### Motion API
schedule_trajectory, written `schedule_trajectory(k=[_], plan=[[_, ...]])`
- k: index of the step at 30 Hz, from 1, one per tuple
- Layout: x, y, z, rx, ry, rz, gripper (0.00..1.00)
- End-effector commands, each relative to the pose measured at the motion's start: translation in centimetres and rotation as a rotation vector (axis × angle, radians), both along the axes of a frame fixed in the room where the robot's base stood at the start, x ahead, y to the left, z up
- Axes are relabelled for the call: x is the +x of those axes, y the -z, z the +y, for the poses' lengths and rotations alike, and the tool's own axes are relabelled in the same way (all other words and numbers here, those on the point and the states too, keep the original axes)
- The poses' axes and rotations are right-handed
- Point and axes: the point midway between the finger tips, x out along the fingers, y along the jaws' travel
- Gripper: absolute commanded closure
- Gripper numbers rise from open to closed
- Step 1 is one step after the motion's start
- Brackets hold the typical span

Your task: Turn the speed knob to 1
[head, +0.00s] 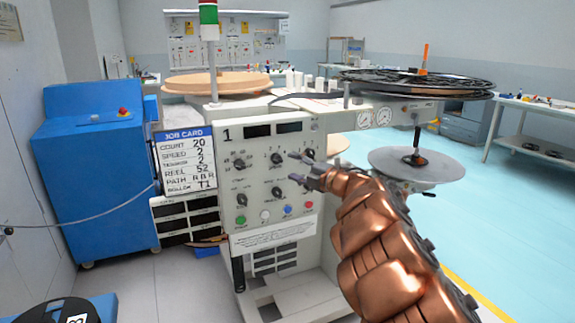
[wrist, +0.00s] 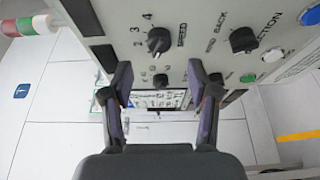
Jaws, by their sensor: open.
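The speed knob (wrist: 158,40) is a black knob on the pale machine panel, with "SPEED" and numbers printed beside it in the wrist view. In the head view the speed knob (head: 277,158) is in the panel's upper row, just left of my gripper. I cannot tell which number its pointer is at. My gripper (head: 293,167) is open and empty in front of the panel. In the wrist view, my gripper (wrist: 160,68) has its two fingers spread, with the speed knob beyond and above the gap. They look apart from it.
The direction knob (wrist: 243,40) and green button (wrist: 248,78) are close by. Other knobs (head: 239,165) share the panel. A job card (head: 185,160) hangs at its left and reads speed 2. A grey reel disc (head: 440,163) is to the right. Open floor lies further right.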

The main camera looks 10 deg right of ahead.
Motion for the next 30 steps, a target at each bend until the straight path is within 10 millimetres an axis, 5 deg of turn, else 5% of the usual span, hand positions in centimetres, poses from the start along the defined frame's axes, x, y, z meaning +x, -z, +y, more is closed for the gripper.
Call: schedule_trajectory(k=[12,30], plan=[[-4.2,-0.1,-2.6,0.000,0.001,-0.001,0.40],[-4.6,-0.2,-2.9,0.000,0.005,-0.001,0.40]])
